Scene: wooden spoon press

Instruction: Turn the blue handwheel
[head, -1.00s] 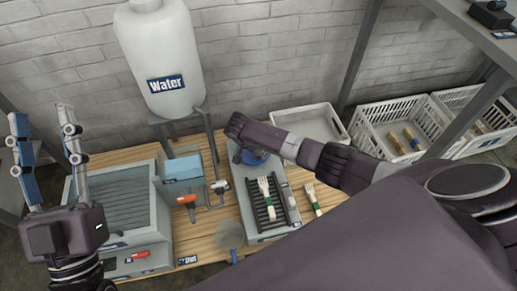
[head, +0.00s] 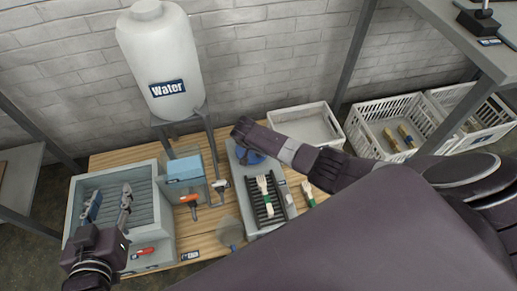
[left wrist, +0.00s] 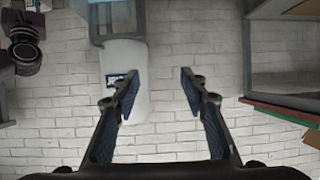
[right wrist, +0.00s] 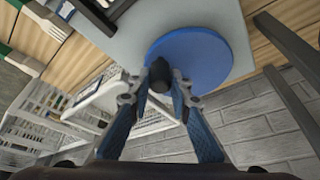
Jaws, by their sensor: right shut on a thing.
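The blue handwheel (head: 251,155) sits at the back of a grey press unit on the wooden table, partly hidden by my right arm in the head view. The right wrist view shows it as a flat blue disc (right wrist: 196,56) with a dark knob (right wrist: 159,69) near its rim. My right gripper (right wrist: 160,80) is shut on that knob. My left gripper (head: 108,200) is open and empty, raised over the grey basin at the left. In the left wrist view (left wrist: 158,80) its fingers are wide apart, with only wall and tank behind them.
A white water tank (head: 160,60) stands on a frame behind the table. A fork-shaped utensil (head: 265,195) lies on the press's black rack, and another lies right of it. An orange-handled valve (head: 190,199) is nearby. White crates (head: 395,115) stand at the right.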

